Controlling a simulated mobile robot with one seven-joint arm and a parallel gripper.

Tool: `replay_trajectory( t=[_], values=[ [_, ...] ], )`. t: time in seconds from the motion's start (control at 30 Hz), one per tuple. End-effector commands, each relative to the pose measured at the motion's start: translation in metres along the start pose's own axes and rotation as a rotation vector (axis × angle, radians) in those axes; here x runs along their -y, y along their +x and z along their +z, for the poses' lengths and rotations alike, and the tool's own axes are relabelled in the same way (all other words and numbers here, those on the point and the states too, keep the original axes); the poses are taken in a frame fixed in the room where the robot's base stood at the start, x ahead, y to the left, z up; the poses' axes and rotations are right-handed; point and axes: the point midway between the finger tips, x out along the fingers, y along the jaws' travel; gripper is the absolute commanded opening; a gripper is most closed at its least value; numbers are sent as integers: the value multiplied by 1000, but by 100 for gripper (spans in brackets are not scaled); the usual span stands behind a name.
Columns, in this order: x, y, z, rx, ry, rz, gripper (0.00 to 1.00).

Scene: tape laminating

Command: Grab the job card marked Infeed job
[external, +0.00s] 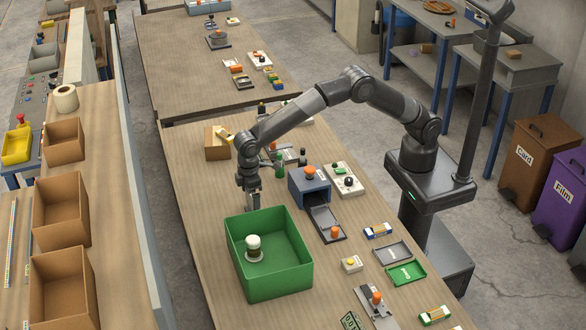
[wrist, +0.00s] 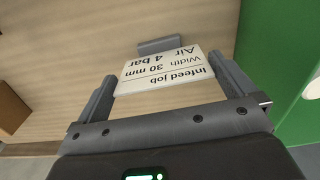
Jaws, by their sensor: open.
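The white job card (wrist: 163,74) reads "Infeed job, Width 30 mm, Air 4 bar", upside down in the wrist view. It lies between the two grey fingers of my gripper (wrist: 170,82). The fingers are apart, one at each side of the card, with a narrow gap seen at the right. A small grey block (wrist: 158,45) shows at the card's far edge. In the external view my gripper (external: 252,203) points down at the wooden table, just behind the green bin; the card cannot be made out there.
A cardboard box (external: 216,150) stands behind my gripper. A blue-grey machine (external: 309,187) stands to the right. The table left of my gripper is clear.

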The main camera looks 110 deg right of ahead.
Motion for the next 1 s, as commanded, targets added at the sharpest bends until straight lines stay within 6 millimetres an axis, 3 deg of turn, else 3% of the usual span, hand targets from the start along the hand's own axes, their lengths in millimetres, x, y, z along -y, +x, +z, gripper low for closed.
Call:
replay_trajectory(
  t=[0.13, 0.27, 0.47, 0.8, 1.0],
  values=[
    [1, 25, 0, 3, -1, 1, 100],
    [1, 36, -1, 0, -1, 1, 100],
    [1, 37, -1, -1, -1, 1, 99],
    [1, 36, -1, -1, -1, 1, 73],
    [1, 36, -1, -1, 0, 1, 73]
  ],
)
